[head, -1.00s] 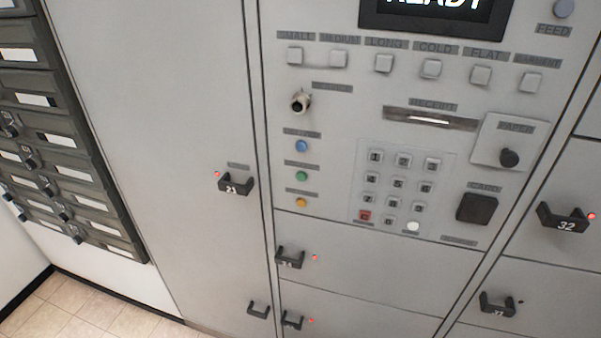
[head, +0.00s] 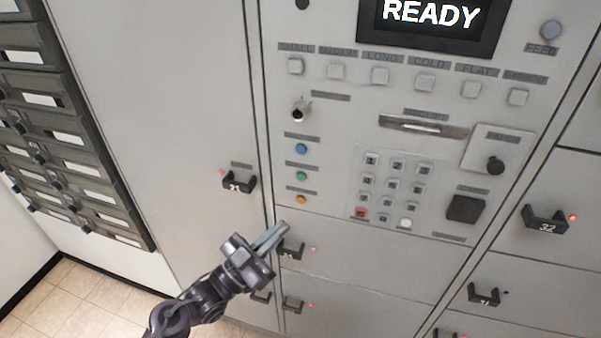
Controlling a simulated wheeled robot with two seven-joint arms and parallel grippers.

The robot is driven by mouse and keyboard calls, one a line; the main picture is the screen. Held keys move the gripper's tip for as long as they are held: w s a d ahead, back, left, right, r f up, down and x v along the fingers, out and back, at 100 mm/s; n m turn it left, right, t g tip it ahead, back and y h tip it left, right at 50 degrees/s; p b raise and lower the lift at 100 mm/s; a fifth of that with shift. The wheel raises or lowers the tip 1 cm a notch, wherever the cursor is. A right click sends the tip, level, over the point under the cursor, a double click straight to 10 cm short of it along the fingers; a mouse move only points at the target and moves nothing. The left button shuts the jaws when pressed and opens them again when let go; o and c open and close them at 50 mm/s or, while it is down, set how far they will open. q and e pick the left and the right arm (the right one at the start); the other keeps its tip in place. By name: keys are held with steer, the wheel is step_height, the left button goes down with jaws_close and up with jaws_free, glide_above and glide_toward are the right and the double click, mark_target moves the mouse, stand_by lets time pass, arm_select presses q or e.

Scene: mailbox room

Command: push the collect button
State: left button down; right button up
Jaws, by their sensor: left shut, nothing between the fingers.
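The locker panel holds a column of three round buttons: blue (head: 302,149), green (head: 302,176) and orange (head: 301,199). Each has a small label above it, too blurred to read, so I cannot tell which is the collect button. My left gripper (head: 282,229) is shut and empty, its fingers pointing up and right. In the picture its tips are just below and left of the orange button, over the upper part of a locker handle (head: 291,250). I cannot tell how far the tips are from the panel. My right gripper is not in view.
A screen (head: 432,17) reads READY above a row of square buttons (head: 425,82). Right of the coloured buttons are a keypad (head: 395,187), a receipt slot (head: 424,127) and a dark card reader (head: 465,208). Locker handles (head: 238,183) stick out nearby. Dark mailboxes (head: 80,150) line the left.

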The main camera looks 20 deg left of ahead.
arm_select(q)
steer(key=r, duration=0.1)
steer(key=s+r+m+h, duration=0.1)
steer(key=r, duration=0.1)
steer(key=r+h, duration=0.1)
steer(key=shift+s+d+r+m+g, duration=0.2)
steer(key=shift+d+r+m+g, duration=0.1)
steer(key=shift+r, duration=0.05)
steer(key=b, duration=0.3)
glide_toward(301, 176)
steer(key=w+d+r, duration=0.1)
steer(key=d+r, duration=0.2)
steer(key=d, duration=0.2)
steer(key=shift+w+a+r, duration=0.1)
steer(key=shift+w+a, duration=0.1)
steer(key=shift+w, duration=0.6)
steer(key=shift+w, duration=0.1)
stand_by(0.8)
steer(key=shift+w+b, duration=0.3)
